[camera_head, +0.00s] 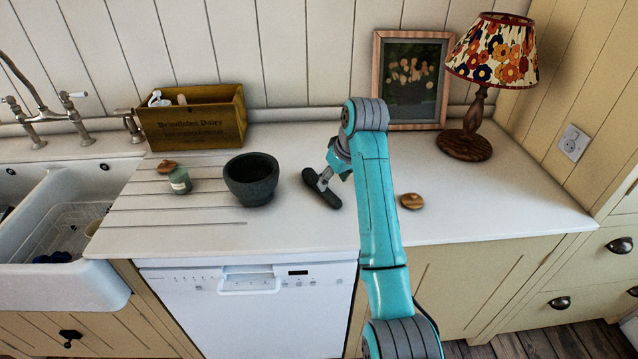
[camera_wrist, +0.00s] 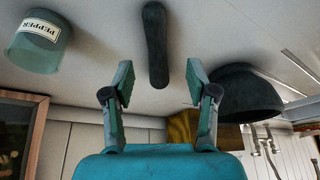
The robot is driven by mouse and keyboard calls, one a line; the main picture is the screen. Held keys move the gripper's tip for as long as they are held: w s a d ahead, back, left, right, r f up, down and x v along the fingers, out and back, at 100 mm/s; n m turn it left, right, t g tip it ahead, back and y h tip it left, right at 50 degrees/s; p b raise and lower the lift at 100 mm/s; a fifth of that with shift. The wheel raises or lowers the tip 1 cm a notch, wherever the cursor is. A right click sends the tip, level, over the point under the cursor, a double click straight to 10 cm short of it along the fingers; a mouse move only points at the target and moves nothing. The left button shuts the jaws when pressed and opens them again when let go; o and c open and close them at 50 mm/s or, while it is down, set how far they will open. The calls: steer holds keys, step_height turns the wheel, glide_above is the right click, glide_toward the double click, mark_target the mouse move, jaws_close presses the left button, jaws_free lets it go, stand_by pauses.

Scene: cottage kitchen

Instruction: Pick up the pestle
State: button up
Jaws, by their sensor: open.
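The dark stone pestle (camera_head: 331,198) lies on the white worktop, right of the dark mortar (camera_head: 251,181). My gripper (camera_head: 325,177) is at the pestle and hides part of it in the head view. In the wrist view, which looks upside down, my gripper (camera_wrist: 158,80) is open. One end of the pestle (camera_wrist: 155,40) shows between the spread fingertips, with a gap on each side. The rest extends beyond them to the top of the picture. The mortar (camera_wrist: 240,95) is also there. I cannot tell the gripper's exact height above the pestle.
A pepper jar (camera_wrist: 38,45) stands on the pestle's other side from the mortar. A wooden lid (camera_head: 411,201) lies right of my arm. A small green jar (camera_head: 180,181), wooden box (camera_head: 195,122), picture frame (camera_head: 378,85) and lamp (camera_head: 478,128) stand around.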

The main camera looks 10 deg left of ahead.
mark_target(330, 193)
steer(key=shift+d+x, duration=0.2)
steer(key=shift+x, duration=1.5)
steer(key=shift+d+x, duration=0.2)
steer(key=shift+x, duration=1.55)
steer(key=shift+f, duration=0.1)
jaws_close()
